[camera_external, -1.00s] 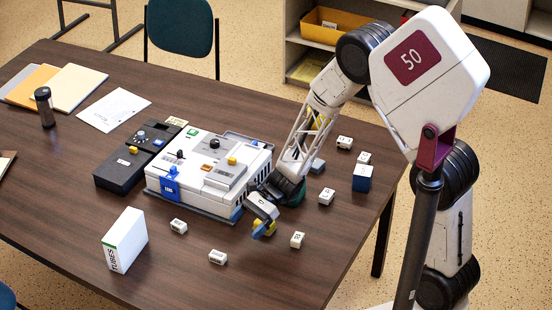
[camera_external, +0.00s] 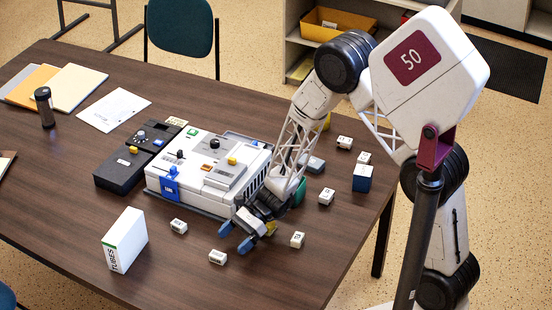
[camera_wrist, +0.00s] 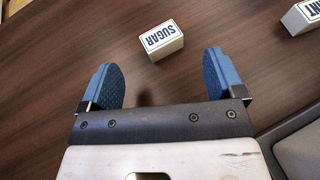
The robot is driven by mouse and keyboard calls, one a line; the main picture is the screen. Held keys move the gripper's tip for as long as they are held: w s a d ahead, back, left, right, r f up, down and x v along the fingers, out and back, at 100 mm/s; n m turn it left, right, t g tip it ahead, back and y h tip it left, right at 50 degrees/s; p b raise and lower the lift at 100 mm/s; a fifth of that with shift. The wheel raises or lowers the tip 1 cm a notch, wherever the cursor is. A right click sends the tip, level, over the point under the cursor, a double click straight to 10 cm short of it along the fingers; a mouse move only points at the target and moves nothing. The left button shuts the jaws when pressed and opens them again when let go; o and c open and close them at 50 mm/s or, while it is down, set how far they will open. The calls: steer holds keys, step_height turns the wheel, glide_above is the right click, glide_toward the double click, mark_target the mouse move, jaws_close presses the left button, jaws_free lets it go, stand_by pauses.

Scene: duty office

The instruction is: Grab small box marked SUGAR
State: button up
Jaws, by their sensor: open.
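The small white box marked SUGAR (camera_wrist: 163,40) lies on the brown table, just beyond my fingertips and roughly between their lines in the wrist view. In the external view it appears to be the small white box (camera_external: 217,257) in front of my gripper, though its print is too small to read surely. My gripper (camera_external: 236,237) is low over the table, pointing toward the front left. Its two blue fingers are apart with nothing between them, as the wrist view (camera_wrist: 162,80) shows. The box is apart from both fingers.
Another small white box (camera_wrist: 303,16), its label partly cut off, lies right of SUGAR in the wrist view. The white case (camera_external: 200,180) stands close behind my gripper. A tall TUBES box (camera_external: 125,240) stands left. Several small boxes lie right.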

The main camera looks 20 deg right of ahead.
mark_target(219, 253)
steer(key=shift+s+a+f, duration=0.2)
steer(key=shift+a, duration=0.25)
steer(key=shift+a, duration=0.1)
steer(key=shift+x, duration=2.5)
steer(key=shift+f, duration=0.1)
steer(key=c, duration=1)
